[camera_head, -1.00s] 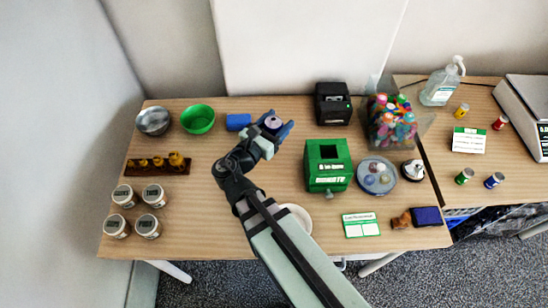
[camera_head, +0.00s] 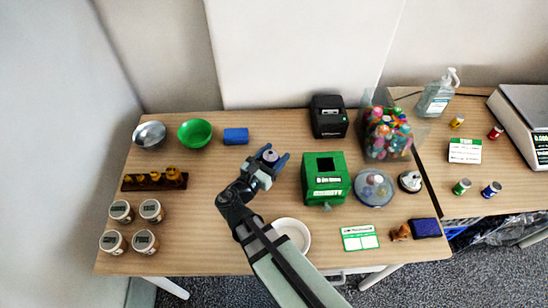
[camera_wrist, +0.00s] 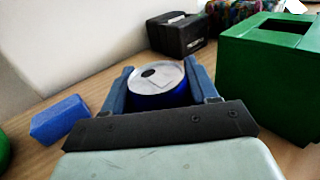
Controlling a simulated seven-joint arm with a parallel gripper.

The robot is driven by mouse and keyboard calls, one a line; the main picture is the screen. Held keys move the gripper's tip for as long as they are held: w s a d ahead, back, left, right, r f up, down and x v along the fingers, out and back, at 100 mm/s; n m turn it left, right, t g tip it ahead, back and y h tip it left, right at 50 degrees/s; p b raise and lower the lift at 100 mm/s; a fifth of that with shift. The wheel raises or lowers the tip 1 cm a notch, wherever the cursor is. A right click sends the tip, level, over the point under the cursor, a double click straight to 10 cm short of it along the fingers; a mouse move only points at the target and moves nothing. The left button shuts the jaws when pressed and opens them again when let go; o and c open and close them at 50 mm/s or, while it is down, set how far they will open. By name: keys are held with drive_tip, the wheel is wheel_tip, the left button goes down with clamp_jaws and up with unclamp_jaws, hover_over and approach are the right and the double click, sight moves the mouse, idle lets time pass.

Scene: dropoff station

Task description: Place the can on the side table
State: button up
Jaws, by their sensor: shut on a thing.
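My gripper (camera_head: 272,161) is shut on a can (camera_head: 270,155) over the main table (camera_head: 215,245), just left of the green box. In the wrist view the can (camera_wrist: 160,77) shows its silver top and a blue side between the two blue fingers. Its lower part is hidden by my gripper, and I cannot tell how high it is above the table. The side table (camera_head: 478,199) is at the right and holds several small cans: yellow (camera_head: 457,121), red (camera_head: 495,132), green (camera_head: 461,186) and blue (camera_head: 491,190).
The green box (camera_head: 326,180) is beside my gripper, with a black printer (camera_head: 328,116) and a candy-filled clear bin (camera_head: 386,132) beyond. A blue block (camera_head: 236,136) lies at left. A scale (camera_head: 520,110), a sanitizer bottle (camera_head: 436,95) and a card (camera_head: 465,150) stand on the side table.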

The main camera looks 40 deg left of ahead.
drive_tip(key=shift+f, duration=0.65)
drive_tip(key=shift+f, duration=0.15)
drive_tip(key=o, duration=1)
drive_tip(key=s, duration=0.4)
drive_tip(key=s+d, duration=0.1)
drive_tip(key=s, duration=0.7)
drive_tip(key=shift+d, duration=0.2)
